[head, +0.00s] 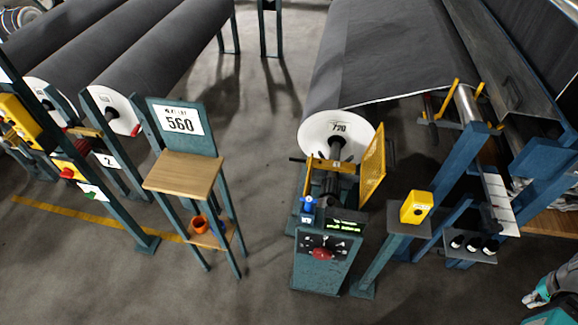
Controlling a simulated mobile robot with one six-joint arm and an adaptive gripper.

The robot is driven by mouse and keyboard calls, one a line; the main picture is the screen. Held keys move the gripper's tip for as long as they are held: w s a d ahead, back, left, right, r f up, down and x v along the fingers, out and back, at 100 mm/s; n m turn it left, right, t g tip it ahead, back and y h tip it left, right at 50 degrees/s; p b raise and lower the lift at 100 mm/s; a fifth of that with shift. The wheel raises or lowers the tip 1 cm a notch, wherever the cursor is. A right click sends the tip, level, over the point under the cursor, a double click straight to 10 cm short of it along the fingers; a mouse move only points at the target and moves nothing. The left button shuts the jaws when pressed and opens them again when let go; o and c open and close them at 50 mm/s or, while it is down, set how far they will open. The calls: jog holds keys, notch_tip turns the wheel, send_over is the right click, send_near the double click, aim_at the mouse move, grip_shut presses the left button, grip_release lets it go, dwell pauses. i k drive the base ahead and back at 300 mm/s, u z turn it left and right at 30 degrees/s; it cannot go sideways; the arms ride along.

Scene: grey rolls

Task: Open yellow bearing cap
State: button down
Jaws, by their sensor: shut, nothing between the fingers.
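A yellow bearing cap (333,165) lies across the shaft at the near end of the grey roll marked 720 (345,125). It sits just in front of the roll's white end disc and looks closed over the shaft, though it is small in view. My gripper (529,301) is in the lower right corner, far to the right of and nearer than the cap. It is shut and empty, touching nothing. Most of my arm is cut off by the picture's edge.
A yellow mesh guard (373,166) stands right of the cap. A control box with a red button (321,253) stands in front of it. A yellow box on a post (416,207) and blue frames stand between cap and gripper. Open floor (440,300) lies lower right.

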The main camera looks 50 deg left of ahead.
aim_at(328, 164)
jog(key=u, duration=0.05)
jog(key=k, duration=1.3)
jog(key=u, duration=1.85)
jog(key=i, duration=1)
jog(key=u, duration=0.1)
